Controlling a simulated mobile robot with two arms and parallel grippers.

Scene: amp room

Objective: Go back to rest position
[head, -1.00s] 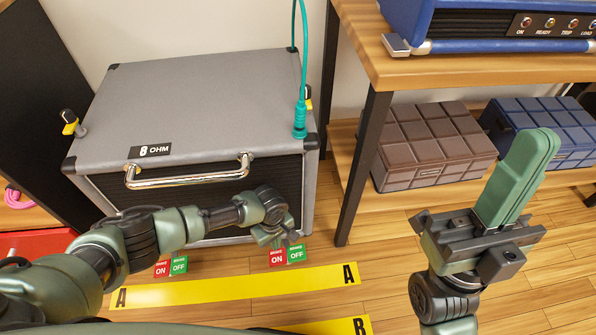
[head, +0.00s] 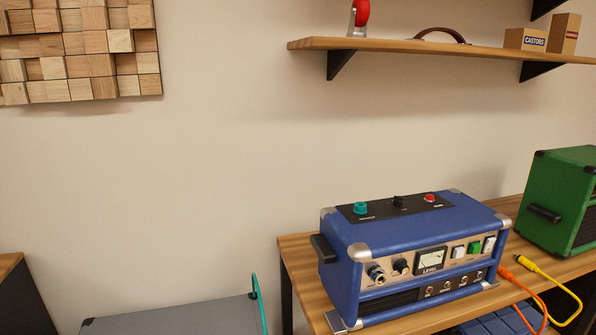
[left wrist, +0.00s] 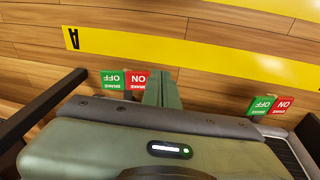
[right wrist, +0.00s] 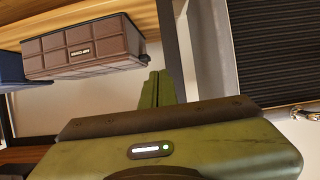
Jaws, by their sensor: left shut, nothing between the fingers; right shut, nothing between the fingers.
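Neither gripper shows in the head view. In the left wrist view, my left gripper (left wrist: 162,90) is shut and empty, with the plank floor and the brake labels beyond its fingers. In the right wrist view, my right gripper (right wrist: 157,88) is shut and empty. Its fingers show between the brown case (right wrist: 82,48) and the dark grille of the speaker cabinet (right wrist: 272,50). Neither gripper appears to touch anything.
A blue amplifier (head: 410,250) and a green cabinet (head: 563,205) stand on the wooden bench (head: 300,262). The grey cabinet top (head: 180,318) with its teal cable (head: 259,300) is lower left. Yellow floor tape (left wrist: 200,52) crosses the left wrist view. A wall shelf (head: 440,46) is above.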

